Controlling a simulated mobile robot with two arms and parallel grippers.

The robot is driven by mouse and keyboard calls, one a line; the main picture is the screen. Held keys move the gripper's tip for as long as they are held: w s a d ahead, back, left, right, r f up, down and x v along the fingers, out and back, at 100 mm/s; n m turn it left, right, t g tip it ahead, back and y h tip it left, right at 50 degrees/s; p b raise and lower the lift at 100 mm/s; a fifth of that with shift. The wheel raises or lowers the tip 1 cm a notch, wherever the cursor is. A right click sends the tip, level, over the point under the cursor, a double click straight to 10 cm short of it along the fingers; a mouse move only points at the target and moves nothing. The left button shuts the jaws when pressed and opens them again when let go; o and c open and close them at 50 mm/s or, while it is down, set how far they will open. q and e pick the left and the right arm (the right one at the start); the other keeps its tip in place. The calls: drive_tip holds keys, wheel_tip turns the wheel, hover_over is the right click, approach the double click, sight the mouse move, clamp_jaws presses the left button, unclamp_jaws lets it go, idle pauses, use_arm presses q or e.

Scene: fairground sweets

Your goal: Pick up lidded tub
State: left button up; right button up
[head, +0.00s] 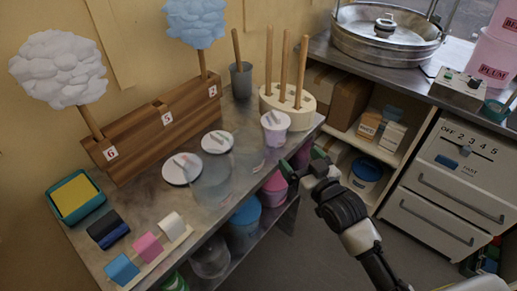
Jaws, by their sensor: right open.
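My left gripper is not in view.
A wooden rack (150,135) holds white and blue candy floss. A cream block with wooden pegs (288,103) and a grey cup (241,80) stand behind. Coloured blocks (147,246) line the near left. Shelves and drawers (440,205) stand right.

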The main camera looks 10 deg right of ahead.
sight(283, 137)
drive_tip(key=shift+t+y, duration=0.3)
drive_tip(key=shift+y, duration=0.1)
drive_tip(key=w, duration=0.1)
drive_tip(key=w+a+r, duration=0.1)
drive_tip(key=w, duration=0.1)
drive_tip(key=w+a+r, duration=0.1)
drive_tip(key=w, duration=0.1)
drive_tip(key=shift+a+r, duration=0.1)
drive_tip(key=shift+a, duration=0.05)
drive_tip(key=shift+a+x, duration=0.2)
drive_tip(key=shift+x, duration=2.5)
drive_tip(key=shift+s, duration=0.1)
drive_tip(key=shift+c, duration=0.2)
drive_tip(key=c, duration=0.3)
